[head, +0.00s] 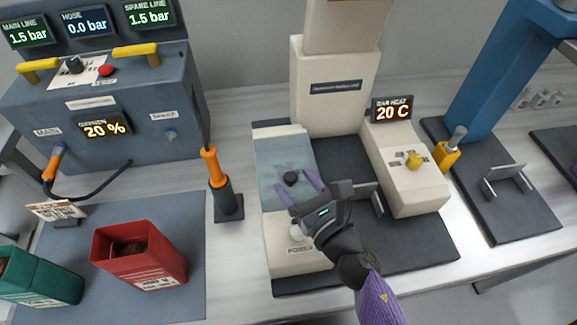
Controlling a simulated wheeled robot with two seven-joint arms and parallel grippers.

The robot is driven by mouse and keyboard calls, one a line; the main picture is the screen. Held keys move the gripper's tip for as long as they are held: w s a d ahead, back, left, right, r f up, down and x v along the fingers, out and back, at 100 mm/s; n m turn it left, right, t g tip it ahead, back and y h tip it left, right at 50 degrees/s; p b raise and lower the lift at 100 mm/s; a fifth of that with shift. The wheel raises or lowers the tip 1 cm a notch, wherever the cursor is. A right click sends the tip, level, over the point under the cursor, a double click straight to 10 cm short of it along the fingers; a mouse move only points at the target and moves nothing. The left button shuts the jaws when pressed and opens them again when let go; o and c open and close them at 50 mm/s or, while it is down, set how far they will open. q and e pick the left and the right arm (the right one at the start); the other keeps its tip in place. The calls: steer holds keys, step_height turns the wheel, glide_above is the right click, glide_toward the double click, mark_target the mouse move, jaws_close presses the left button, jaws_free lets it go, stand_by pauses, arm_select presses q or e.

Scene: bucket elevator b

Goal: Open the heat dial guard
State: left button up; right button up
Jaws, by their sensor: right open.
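A translucent pale-blue cover (270,152) lies flat over the rear part of the left cream block (285,262); it looks like the guard and appears shut. A round black knob (290,178) shows at the cover; I cannot tell whether it is on top or beneath. My right gripper (298,190) is open and empty, its two purple fingers either side of the knob or just above it. I cannot tell whether they touch it. The right cream block (420,185) carries a yellow dial (413,160) beside the bar heat display (392,110), which reads 20 C. My left gripper is out of view.
An orange-handled tool (212,168) stands in a dark holder left of the machine. A red bin (140,255) and a green bin (40,275) sit on a grey mat. A yellow-handled tool (447,153) stands right of the heat block, near a blue machine (495,75).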

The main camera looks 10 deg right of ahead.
mark_target(286, 167)
steer(key=shift+x, duration=1.3)
jaws_close()
stand_by(0.5)
